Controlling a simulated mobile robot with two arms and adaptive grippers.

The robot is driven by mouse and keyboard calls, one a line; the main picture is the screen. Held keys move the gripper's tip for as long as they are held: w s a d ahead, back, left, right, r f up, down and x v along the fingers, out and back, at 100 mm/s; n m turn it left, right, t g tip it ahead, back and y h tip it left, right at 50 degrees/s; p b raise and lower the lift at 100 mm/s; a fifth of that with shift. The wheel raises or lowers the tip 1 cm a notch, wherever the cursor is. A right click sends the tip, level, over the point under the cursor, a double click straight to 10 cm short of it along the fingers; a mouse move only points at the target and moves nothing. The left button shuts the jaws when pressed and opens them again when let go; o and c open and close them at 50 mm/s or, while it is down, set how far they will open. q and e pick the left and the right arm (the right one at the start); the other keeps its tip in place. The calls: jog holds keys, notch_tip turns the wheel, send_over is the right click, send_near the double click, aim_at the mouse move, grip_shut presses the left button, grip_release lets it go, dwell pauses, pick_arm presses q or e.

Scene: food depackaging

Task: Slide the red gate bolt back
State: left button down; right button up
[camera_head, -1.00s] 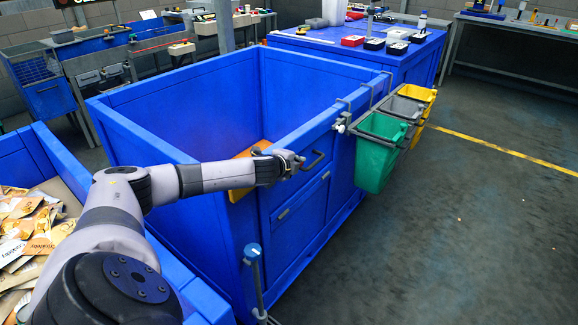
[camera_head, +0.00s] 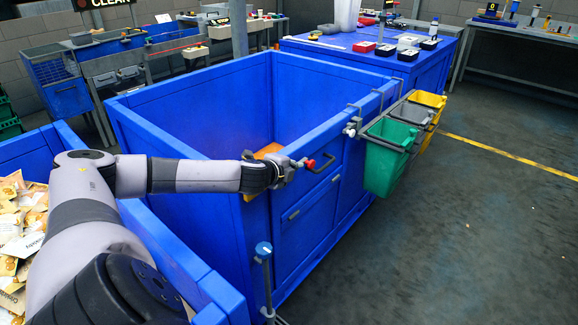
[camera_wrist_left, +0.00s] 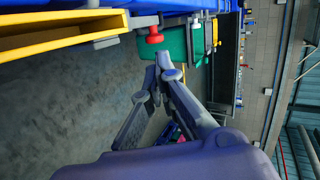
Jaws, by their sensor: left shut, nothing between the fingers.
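The red bolt knob (camera_head: 311,164) shows at the top of the blue bin's gate, just left of the dark gate handle (camera_head: 323,163). In the left wrist view the red knob (camera_wrist_left: 154,36) sits on a pale metal bolt mount, above the fingertips. My left gripper (camera_head: 296,165) is beside the knob on its left in the head view. It is shut and empty, and its fingertips (camera_wrist_left: 163,62) appear apart from the knob. Where the bolt sits in its slide is too small to tell. My right gripper is not in view.
The large blue bin (camera_head: 190,95) is open-topped, with an orange piece (camera_head: 268,150) inside near the gate. Green (camera_head: 385,165), grey and yellow tubs hang on its right side. A blue-capped post (camera_head: 264,250) stands at the front.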

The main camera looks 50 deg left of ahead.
pick_arm(q)
jog(key=v, duration=0.2)
jog(key=shift+s+d+r, duration=0.1)
jog(key=shift+s+r, duration=0.05)
jog(key=shift+s, duration=0.1)
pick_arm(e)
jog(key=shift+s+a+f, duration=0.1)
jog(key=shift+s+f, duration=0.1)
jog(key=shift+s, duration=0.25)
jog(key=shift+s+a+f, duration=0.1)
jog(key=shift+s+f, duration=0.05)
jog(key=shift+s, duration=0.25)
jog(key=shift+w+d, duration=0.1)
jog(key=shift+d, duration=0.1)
pick_arm(q)
jog(key=shift+d, duration=0.1)
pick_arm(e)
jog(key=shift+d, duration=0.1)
